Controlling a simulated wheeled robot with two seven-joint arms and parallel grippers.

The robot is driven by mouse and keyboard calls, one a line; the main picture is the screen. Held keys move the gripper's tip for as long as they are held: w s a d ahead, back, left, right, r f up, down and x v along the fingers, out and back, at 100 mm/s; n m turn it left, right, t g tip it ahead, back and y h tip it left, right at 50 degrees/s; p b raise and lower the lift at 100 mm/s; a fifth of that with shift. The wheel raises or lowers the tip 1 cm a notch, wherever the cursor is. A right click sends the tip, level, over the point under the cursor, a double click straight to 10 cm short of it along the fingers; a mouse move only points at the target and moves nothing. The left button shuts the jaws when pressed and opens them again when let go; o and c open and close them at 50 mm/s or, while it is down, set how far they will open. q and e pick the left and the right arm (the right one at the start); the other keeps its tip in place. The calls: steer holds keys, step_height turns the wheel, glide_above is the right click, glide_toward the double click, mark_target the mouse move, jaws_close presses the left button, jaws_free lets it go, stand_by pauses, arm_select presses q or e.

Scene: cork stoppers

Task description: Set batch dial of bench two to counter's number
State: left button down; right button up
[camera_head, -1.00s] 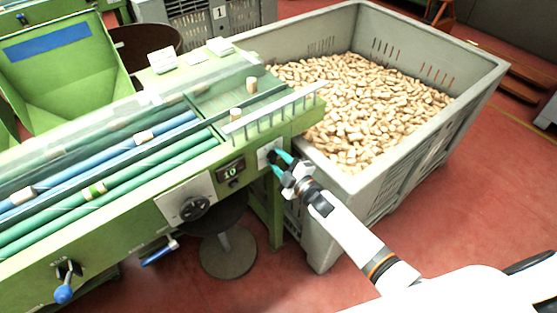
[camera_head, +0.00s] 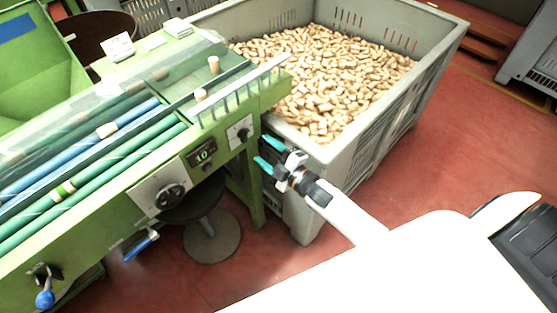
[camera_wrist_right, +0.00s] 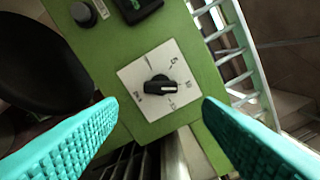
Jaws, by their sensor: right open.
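The green bench (camera_head: 105,205) has a small counter (camera_head: 203,155) on its front that reads 10. Right of it is the batch dial (camera_head: 241,134), a black knob on a white plate. The dial also shows in the right wrist view (camera_wrist_right: 157,88), between the fingers but beyond them. A small white mark shows at the right end of its knob; the plate's numbers are small and turned, with 10 at the right. My right gripper (camera_head: 268,153) is open and empty, just right of the dial and apart from it. My left gripper is not in view.
A larger black knob (camera_head: 171,195) on a white plate and a blue-handled lever (camera_head: 45,298) are on the bench front. A grey crate (camera_head: 351,150) full of corks stands close behind my right gripper. A round stool (camera_head: 212,238) is under the bench.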

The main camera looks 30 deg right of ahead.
steer(key=v, duration=0.5)
stand_by(0.4)
steer(key=s+d+f+m+g+h, duration=0.1)
steer(key=s+f+m+g+h, duration=0.15)
steer(key=f, duration=0.55)
steer(key=s+d+f+m+g+h, duration=0.15)
steer(key=s+f, duration=0.25)
steer(key=f, duration=0.4)
steer(key=s+d+f+m+g+h, duration=0.1)
steer(key=s+f+m+g, duration=0.2)
steer(key=f, duration=0.5)
steer(key=s+f+m+g, duration=0.2)
steer(key=s+f, duration=0.3)
steer(key=s, duration=0.5)
steer(key=s+a+f+m+g, duration=0.1)
steer(key=s+f+g, duration=0.3)
steer(key=s, duration=0.6)
steer(key=s+f+m+g+h, duration=0.1)
steer(key=s+f+m+g, duration=0.2)
steer(key=s+f, duration=0.5)
steer(key=s, duration=0.2)
steer(key=shift+s+a+m, duration=0.3)
steer(key=shift+s+a, duration=0.05)
steer(key=shift+a, duration=0.05)
